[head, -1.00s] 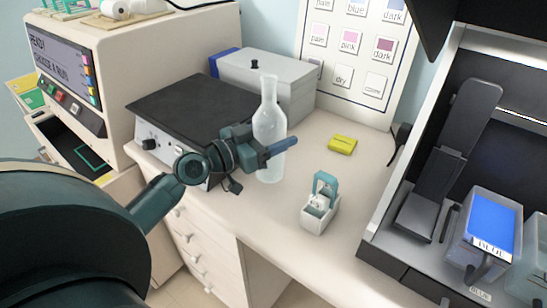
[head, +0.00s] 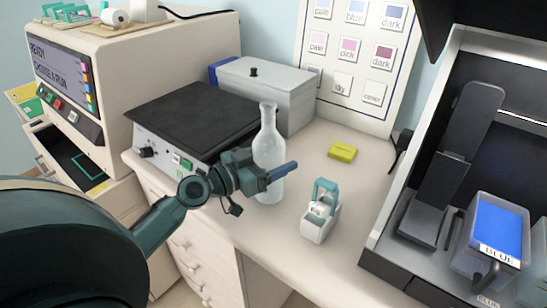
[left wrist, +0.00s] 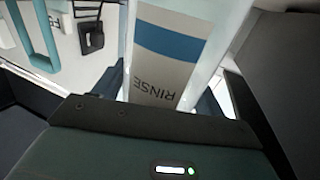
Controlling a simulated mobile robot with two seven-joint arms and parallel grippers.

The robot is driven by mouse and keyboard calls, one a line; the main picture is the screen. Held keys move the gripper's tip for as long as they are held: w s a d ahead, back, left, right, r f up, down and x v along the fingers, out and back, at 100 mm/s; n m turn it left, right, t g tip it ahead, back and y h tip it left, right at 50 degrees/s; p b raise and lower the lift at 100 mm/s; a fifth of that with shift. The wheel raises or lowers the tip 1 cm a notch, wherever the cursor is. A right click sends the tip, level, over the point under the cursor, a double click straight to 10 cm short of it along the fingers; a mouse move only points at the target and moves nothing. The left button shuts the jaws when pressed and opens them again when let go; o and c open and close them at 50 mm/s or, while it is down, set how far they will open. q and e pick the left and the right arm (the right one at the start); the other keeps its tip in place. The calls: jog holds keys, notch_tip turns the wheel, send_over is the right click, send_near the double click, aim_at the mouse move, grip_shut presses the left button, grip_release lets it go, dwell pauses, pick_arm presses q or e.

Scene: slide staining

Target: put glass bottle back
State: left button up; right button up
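The clear glass bottle (head: 268,142) stands upright near the front edge of the bench, in front of the black-topped hotplate. My left gripper (head: 268,173) is shut around its lower body. In the left wrist view the bottle (left wrist: 190,15) shows a white label with a blue band and the word RINSE, between the two fingers (left wrist: 165,92). I cannot tell whether the bottle's base touches the bench. My right gripper is not in view.
The hotplate (head: 190,115) and a grey lidded box (head: 285,95) stand behind the bottle. A small white holder with a teal handle (head: 318,222) is to its right. A yellow block (head: 342,152) lies farther back. A blue-filled jar (head: 492,235) stands far right.

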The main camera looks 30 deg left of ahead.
pick_arm(q)
jog(key=shift+r, duration=0.15)
jog(key=shift+s+a+f, duration=0.1)
jog(key=shift+s+f, duration=0.1)
jog(key=shift+s, duration=0.05)
jog(key=b+v, duration=0.5)
jog(key=v, duration=0.6)
jog(key=shift+s+r+b, duration=0.15)
jog(key=shift+s+b, duration=0.05)
jog(key=shift+b, duration=0.15)
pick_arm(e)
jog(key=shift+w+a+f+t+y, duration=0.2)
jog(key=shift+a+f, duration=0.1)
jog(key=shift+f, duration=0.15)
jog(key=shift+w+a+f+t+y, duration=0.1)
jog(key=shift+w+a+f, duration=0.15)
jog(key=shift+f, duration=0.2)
pick_arm(q)
jog(key=shift+s+a, duration=0.1)
jog(key=shift+a, duration=0.05)
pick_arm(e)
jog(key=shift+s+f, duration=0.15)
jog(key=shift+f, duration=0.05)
